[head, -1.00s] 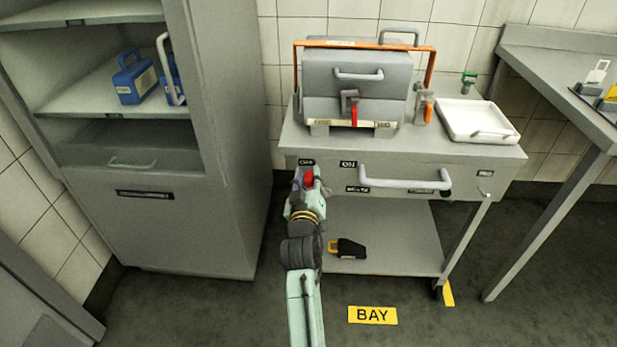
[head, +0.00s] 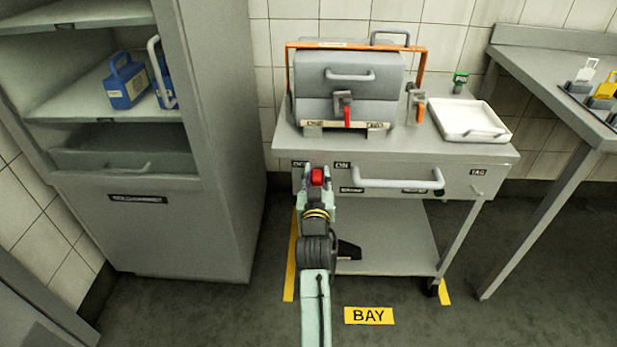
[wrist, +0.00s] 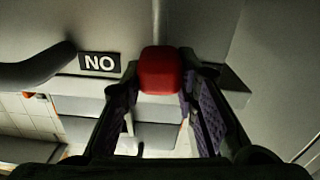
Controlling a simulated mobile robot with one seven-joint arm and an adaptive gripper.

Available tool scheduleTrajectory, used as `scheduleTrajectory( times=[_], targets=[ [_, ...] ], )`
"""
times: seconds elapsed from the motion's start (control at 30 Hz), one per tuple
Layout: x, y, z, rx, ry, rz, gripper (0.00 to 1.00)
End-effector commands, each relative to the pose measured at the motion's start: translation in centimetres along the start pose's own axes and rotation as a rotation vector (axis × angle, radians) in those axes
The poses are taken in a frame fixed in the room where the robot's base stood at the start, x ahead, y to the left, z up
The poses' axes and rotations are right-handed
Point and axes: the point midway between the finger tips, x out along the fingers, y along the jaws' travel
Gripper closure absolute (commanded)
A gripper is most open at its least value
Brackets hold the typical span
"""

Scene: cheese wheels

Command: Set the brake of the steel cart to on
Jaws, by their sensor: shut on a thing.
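The steel cart (head: 290,149) stands against the tiled wall. Its brake lever has a red knob (head: 317,176) at the left of the cart's front, between a mostly hidden label on the left and the ON label (head: 342,165) on the right. My gripper (head: 317,187) is shut on the red knob. The wrist view shows the red knob (wrist: 160,70) between my two fingers, with the ON label (wrist: 99,63) upside down beside it.
A push handle (head: 400,183) runs along the cart front, right of my gripper. A grey case (head: 350,75) and a white tray (head: 470,119) are on the cart top. A grey cabinet (head: 215,200) stands close on the left. A BAY floor sign (head: 369,316) lies in front.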

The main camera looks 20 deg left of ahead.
Motion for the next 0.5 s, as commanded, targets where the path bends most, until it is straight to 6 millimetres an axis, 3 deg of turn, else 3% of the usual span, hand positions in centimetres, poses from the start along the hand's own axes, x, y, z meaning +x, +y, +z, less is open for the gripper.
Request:
scheduleTrajectory(
  times=[0.5],
  targets=[
    [0.0,4.3,1.1,0.447,-0.001,0.003,1.00]
  ],
)
